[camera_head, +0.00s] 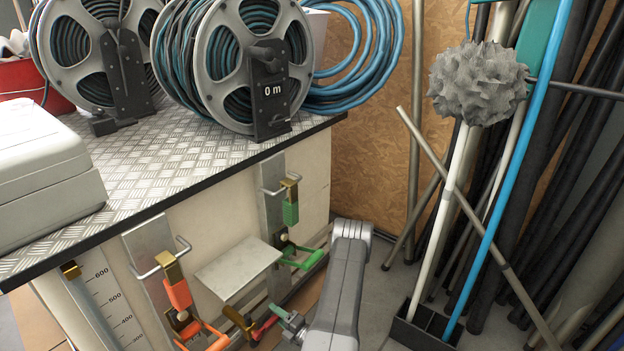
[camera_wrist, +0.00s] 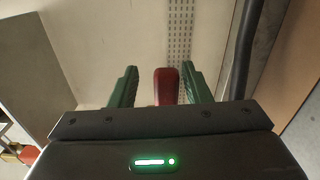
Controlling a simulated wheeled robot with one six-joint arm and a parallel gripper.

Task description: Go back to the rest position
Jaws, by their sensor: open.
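My gripper (camera_wrist: 161,85) is open, with its two green fingers apart in the wrist view. A red rounded handle (camera_wrist: 166,86) shows between the fingers, with visible gaps on both sides. I cannot tell how far beyond the fingertips it lies. In the head view, my arm reaches down at the bottom centre, and part of my gripper (camera_head: 291,326) shows low beside the bench front. A red handle (camera_head: 266,327) is just left of it there.
The bench (camera_head: 165,180) carries two hose reels (camera_head: 240,70) and a pale case (camera_head: 40,180). Orange (camera_head: 178,294) and green (camera_head: 291,212) latches and a metal plate (camera_head: 238,268) are on its front. Poles, a grey duster (camera_head: 478,84) and dark pipes crowd the right.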

